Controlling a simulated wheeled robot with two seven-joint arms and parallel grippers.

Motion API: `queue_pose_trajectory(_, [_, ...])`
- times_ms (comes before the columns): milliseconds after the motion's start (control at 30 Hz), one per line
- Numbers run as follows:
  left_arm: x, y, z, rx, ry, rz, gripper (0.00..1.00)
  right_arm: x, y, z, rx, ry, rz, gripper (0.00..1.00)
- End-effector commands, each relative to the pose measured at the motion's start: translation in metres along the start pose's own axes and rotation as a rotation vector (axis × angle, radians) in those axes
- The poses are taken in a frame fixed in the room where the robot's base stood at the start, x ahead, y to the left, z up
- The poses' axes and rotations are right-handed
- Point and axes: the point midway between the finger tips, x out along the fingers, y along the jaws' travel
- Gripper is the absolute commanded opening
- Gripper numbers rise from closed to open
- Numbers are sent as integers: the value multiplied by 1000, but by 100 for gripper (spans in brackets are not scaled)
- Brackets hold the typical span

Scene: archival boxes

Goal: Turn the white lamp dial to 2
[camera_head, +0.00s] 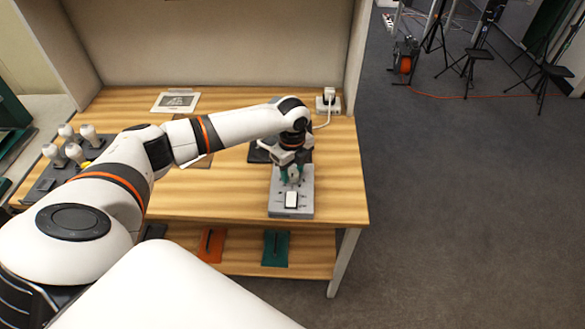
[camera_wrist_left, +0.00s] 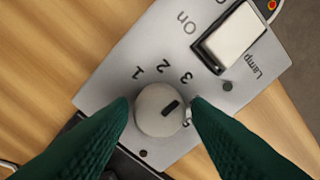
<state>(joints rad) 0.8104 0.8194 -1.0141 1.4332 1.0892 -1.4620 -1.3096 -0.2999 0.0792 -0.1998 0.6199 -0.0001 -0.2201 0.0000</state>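The grey lamp panel (camera_head: 278,205) lies near the front right edge of the wooden table; it fills much of the left wrist view (camera_wrist_left: 120,85). It carries the white round dial (camera_wrist_left: 150,118), numerals 1, 2, 3 and a white rocker switch (camera_wrist_left: 236,36) labelled Lamp. The dial's black mark points up and right, nearer 3 than 2. My left gripper (camera_head: 291,178) is over the panel. Its green fingers stand on either side of the dial, very close; I cannot tell whether both touch it. In the head view the gripper mostly hides the dial. My right gripper is out of view.
Several white bulb-like objects (camera_head: 88,133) stand on a dark holder at the table's left. A printed card (camera_head: 176,101) lies toward the back. A plug and socket (camera_head: 328,101) with a cable sit at the back right. Orange (camera_head: 211,246) and green (camera_head: 275,248) items lie on the lower shelf.

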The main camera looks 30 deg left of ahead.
Motion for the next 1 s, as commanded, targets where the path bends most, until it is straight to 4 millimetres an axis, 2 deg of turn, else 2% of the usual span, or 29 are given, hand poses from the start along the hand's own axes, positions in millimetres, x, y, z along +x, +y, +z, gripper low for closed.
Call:
queue_pose_trajectory(33, [0, 0, 0, 0, 0, 0, 36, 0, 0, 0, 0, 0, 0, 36])
queue_pose_trajectory(200, [0, 0, 0, 0, 0, 0, 10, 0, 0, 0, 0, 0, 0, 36])
queue_pose_trajectory(567, [-4, 0, 0, -65, -1, -1, 10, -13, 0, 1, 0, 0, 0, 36])
queue_pose_trajectory(1000, [-5, 0, 1, -391, -2, -3, 10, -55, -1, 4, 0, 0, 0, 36])
